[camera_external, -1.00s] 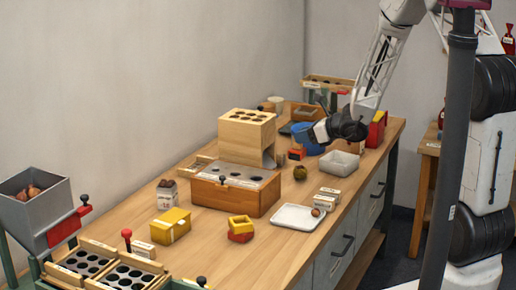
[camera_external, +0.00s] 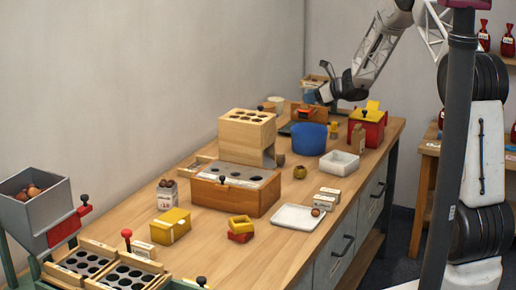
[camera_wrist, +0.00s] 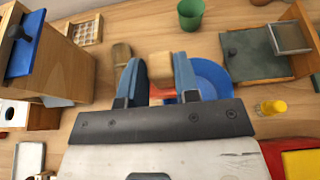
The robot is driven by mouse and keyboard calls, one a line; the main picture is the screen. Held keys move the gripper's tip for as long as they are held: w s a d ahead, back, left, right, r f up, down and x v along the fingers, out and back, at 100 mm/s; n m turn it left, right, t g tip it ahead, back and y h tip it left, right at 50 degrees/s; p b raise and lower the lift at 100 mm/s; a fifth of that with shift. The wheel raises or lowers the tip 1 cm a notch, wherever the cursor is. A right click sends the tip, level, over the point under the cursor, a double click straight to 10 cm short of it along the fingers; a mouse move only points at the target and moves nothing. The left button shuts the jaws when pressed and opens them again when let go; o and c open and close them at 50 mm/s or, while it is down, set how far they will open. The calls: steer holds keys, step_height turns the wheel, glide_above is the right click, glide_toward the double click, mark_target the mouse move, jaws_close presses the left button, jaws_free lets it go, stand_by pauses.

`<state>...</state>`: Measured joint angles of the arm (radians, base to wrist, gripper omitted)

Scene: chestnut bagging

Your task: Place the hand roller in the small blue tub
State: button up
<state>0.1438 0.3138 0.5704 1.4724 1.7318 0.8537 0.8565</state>
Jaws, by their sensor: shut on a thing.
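The hand roller, with a light wooden part (camera_wrist: 160,66) and an orange-red part below it, is between my gripper's two blue fingers (camera_wrist: 158,78) in the wrist view. In the external view my gripper (camera_external: 318,95) is raised above the back of the bench, with an orange patch just under it that seems to be the roller. The small blue tub (camera_external: 309,139) stands upright on the bench, below my gripper. In the wrist view the tub (camera_wrist: 215,72) is partly hidden behind the right finger. The inside of the tub is hard to see.
A red box with a yellow top (camera_external: 368,124) and a white tub (camera_external: 339,163) stand right of the blue tub. A wooden block with holes (camera_external: 247,125) stands to its left. A green cup (camera_wrist: 190,12) and a yellow item (camera_wrist: 271,107) show in the wrist view.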

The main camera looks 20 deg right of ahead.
mark_target(312, 110)
steer(key=shift+w+d+r, duration=0.1)
steer(key=shift+w+d, duration=0.5)
steer(key=shift+w, duration=0.05)
steer(key=shift+f, duration=3.1)
steer(key=shift+f, duration=0.15)
steer(key=shift+f, duration=1.75)
steer(key=shift+f, duration=0.6)
